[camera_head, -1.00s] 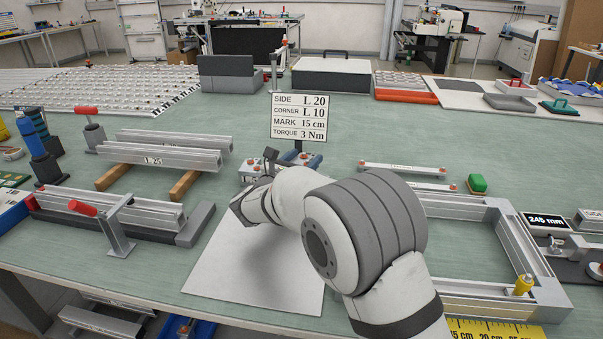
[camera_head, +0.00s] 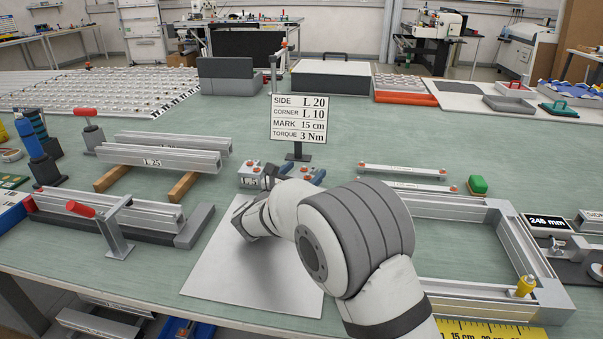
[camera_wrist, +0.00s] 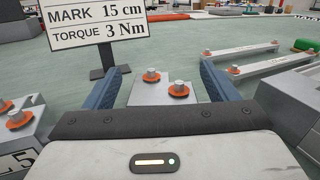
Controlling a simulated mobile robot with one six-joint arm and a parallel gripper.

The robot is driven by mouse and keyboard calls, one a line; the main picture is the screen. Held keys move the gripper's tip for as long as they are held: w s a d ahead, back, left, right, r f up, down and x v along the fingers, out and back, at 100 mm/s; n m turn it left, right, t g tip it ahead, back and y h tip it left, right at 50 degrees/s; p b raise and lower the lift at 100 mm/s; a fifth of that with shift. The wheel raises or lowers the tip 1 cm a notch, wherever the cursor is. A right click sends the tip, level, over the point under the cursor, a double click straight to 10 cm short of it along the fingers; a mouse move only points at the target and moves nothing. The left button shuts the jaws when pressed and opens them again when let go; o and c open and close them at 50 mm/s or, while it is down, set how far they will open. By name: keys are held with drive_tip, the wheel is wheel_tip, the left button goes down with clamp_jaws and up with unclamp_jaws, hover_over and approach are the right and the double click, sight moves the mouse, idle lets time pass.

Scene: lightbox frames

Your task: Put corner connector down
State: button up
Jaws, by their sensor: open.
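A silver corner connector (camera_wrist: 163,91) with orange-washered bolts sits between the blue fingers of my gripper (camera_wrist: 166,70) in the wrist view. The fingers stand apart on its left and right, so the gripper is open around it. The connector appears to be on the green table; its underside is hidden. In the head view my arm hides most of the gripper, and part of a connector (camera_head: 303,171) shows just beyond my wrist. Another connector, marked L 5 (camera_head: 249,173), stands to the left; it also shows in the wrist view (camera_wrist: 17,135).
A sign (camera_head: 299,119) on a stand rises behind the connectors, reading CORNER L 10. Two thin bars (camera_head: 403,170) lie to the right, by a green block (camera_head: 477,184). A metal frame (camera_head: 510,240) is at the right. A bare pale sheet (camera_head: 225,270) lies in front.

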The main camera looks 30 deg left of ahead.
drive_tip(key=shift+s+r, duration=0.15)
drive_tip(key=s, duration=0.8)
drive_tip(key=s+a, duration=0.1)
drive_tip(key=s, duration=0.2)
drive_tip(key=shift+s+f, duration=0.3)
drive_tip(key=shift+s, duration=0.1)
drive_tip(key=shift+d, duration=0.1)
